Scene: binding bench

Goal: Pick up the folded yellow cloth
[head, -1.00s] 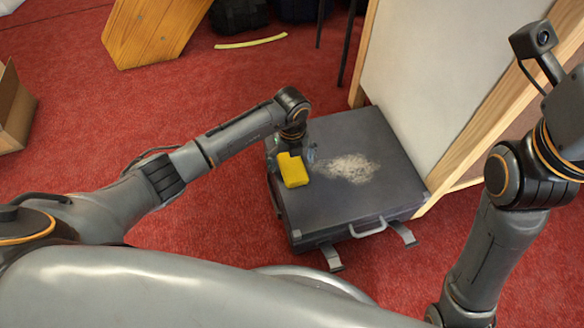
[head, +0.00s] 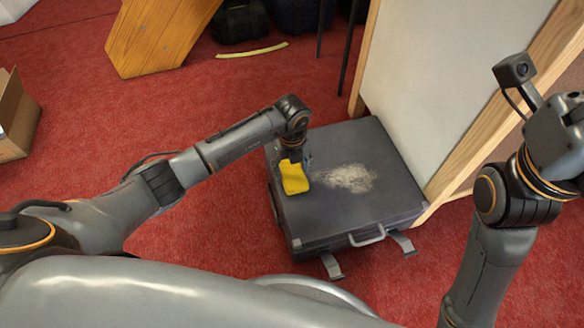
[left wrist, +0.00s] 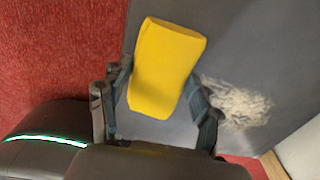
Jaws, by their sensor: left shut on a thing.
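The folded yellow cloth (head: 294,178) is over the left part of a dark grey suitcase (head: 352,215). My left gripper (head: 291,160) is above it, with its arm coming in from the left. In the left wrist view the cloth (left wrist: 167,68) lies between the two fingers of my left gripper (left wrist: 160,98), which is shut on it. I cannot tell whether the cloth touches the suitcase lid. My right arm stands at the right of the head view, and its fingers are not in view.
A pale dusty patch (head: 346,178) lies on the suitcase lid, right of the cloth. A wood-framed white board (head: 432,70) stands behind the suitcase. A cardboard box (head: 18,115) is at the far left, and a yellow strip (head: 252,50) lies on the red carpet.

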